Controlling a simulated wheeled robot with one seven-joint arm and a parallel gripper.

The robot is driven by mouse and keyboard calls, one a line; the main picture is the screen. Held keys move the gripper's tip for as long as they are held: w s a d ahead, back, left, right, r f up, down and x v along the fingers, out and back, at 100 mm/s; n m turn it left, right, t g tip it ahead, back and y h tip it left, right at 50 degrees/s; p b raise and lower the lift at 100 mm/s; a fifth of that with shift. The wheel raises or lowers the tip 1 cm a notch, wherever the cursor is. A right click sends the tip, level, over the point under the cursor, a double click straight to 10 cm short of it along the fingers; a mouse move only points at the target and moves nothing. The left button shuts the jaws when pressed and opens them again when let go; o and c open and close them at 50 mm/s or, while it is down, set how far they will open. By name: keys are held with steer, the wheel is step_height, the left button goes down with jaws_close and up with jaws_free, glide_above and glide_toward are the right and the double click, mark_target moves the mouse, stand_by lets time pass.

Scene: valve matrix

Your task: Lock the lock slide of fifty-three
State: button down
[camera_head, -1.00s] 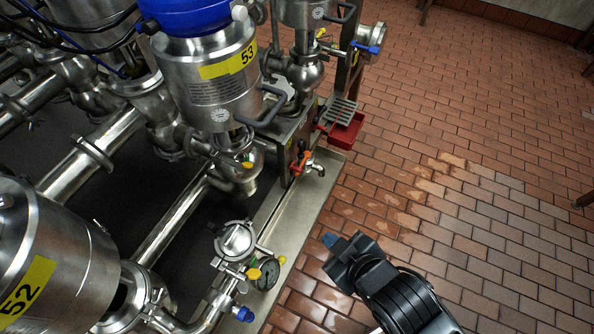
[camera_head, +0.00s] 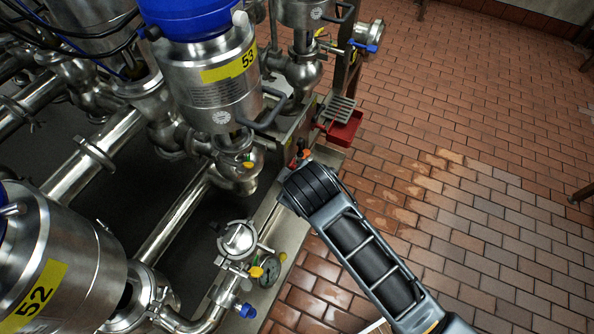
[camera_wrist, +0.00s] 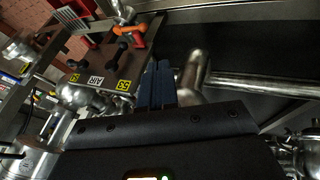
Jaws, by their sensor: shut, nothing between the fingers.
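The valve body labelled 53 (camera_head: 205,85) stands at upper left in the head view, with a blue top and a yellow label. In the head view my wrist hides the fingers.
An orange-handled tap (camera_wrist: 131,32) is mounted by the panel, close to the knobs. A red tray (camera_head: 343,130) hangs beyond it. A gauge (camera_head: 269,270) and pipework stand near the valve labelled 52 (camera_head: 60,265).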

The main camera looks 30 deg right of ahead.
steer(key=d+r+x, duration=0.1)
steer(key=d+x, duration=0.1)
steer(key=x, duration=1)
steer(key=shift+w+d+f+b, duration=0.2)
steer(key=shift+w+d+b, duration=0.2)
steer(key=shift+w, duration=0.15)
steer(key=shift+w+d+r, duration=0.1)
steer(key=shift+w+d, duration=0.35)
steer(key=shift+d, duration=0.2)
steer(key=shift+w+d, duration=0.45)
steer(key=shift+d, duration=0.15)
